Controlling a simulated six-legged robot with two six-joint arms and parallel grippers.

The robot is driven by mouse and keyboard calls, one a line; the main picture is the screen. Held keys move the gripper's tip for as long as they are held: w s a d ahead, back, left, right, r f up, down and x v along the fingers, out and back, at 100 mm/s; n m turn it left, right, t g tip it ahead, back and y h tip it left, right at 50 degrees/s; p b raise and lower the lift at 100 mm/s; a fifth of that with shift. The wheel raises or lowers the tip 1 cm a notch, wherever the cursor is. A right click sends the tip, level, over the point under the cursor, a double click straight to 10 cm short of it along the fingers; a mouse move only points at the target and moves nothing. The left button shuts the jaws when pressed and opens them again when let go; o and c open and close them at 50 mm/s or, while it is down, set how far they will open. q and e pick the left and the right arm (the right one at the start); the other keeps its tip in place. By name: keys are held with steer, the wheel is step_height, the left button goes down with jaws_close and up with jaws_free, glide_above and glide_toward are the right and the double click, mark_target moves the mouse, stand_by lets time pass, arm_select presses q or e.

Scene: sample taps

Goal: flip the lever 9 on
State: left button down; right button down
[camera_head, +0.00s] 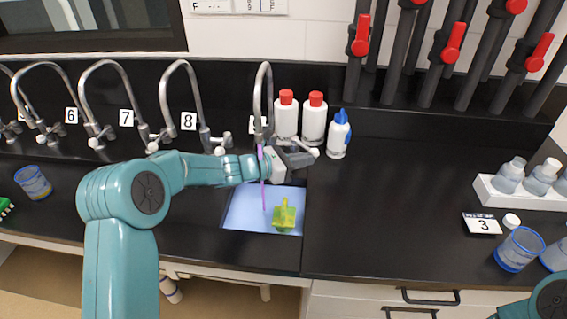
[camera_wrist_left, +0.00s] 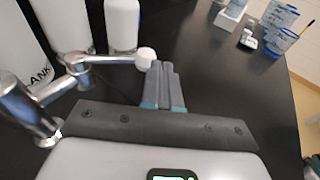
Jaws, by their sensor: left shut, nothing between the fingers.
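The tap (camera_head: 263,95) at the right end of the row has a label (camera_head: 254,124) mostly hidden behind its spout, so its number is unreadable. Its metal lever (camera_wrist_left: 108,60) ends in a white tip (camera_wrist_left: 147,56), which also shows in the head view (camera_head: 314,153). My left gripper (camera_head: 301,158) is shut and empty beside the lever. In the left wrist view, its fingertips (camera_wrist_left: 160,66) are close to the white tip, on its right; I cannot tell whether they touch. My right gripper is out of view; only part of that arm shows.
A pale blue sink (camera_head: 240,215) holds a yellow-green object (camera_head: 284,216); a thin purple strip (camera_head: 263,190) hangs above it. White red-capped bottles (camera_head: 314,124) and a blue-topped bottle (camera_head: 339,138) stand behind the gripper. Tap 8 (camera_head: 165,90) is left.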

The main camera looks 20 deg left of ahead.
arm_select(q)
steer(key=shift+d+r, duration=0.1)
steer(key=shift+d, duration=0.2)
stand_by(0.5)
